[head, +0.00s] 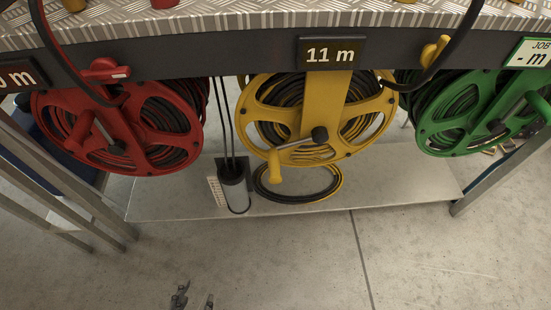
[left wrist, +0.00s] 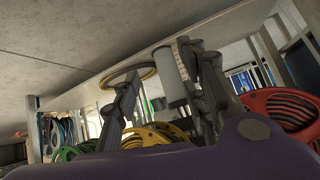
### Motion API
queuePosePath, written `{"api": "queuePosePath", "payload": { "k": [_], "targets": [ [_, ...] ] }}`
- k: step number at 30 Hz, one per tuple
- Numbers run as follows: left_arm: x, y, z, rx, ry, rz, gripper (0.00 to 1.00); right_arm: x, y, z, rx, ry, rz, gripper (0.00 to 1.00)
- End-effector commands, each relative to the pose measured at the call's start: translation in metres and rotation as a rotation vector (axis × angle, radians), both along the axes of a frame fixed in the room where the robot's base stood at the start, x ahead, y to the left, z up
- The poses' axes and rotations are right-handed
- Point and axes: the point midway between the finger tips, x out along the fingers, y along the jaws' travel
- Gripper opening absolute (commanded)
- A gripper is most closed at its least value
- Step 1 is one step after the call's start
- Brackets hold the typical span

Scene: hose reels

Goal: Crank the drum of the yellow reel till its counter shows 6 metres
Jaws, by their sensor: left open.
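The yellow reel (head: 258,92) hangs under the bench in the middle of the head view. Its counter (head: 333,53) reads 11 m. Its crank runs from the dark hub down-left to a yellow handle (head: 276,165) at the lower left of the drum. My left gripper (head: 194,297) is at the bottom edge of the head view, open and empty, well apart from the reel and handle. In the left wrist view the open fingers (left wrist: 168,75) stand in front of the yellow reel (left wrist: 152,136), which is partly hidden behind them. My right gripper is not in view.
A red reel (head: 110,147) is at left and a green reel (head: 455,142) at right. A grey cylinder (head: 236,193) and a coiled hose (head: 300,198) stand on the lower shelf (head: 400,180). Table legs flank both sides. The floor in front is clear.

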Motion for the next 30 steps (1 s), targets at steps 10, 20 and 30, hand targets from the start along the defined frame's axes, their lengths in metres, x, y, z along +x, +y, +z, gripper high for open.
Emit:
{"api": "queuePosePath", "payload": {
  "k": [10, 20, 30],
  "targets": [
    [0.258, -0.059, 0.144, 0.372, -0.839, -0.510, 0.40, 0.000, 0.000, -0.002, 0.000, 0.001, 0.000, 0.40],
    [0.262, -0.125, 0.185, 0.640, -1.382, -1.094, 0.40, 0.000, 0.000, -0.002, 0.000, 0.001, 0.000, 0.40],
    [0.232, -0.154, 0.184, 0.627, -1.509, -1.224, 0.40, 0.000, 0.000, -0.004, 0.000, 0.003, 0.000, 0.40]
  ]
}}
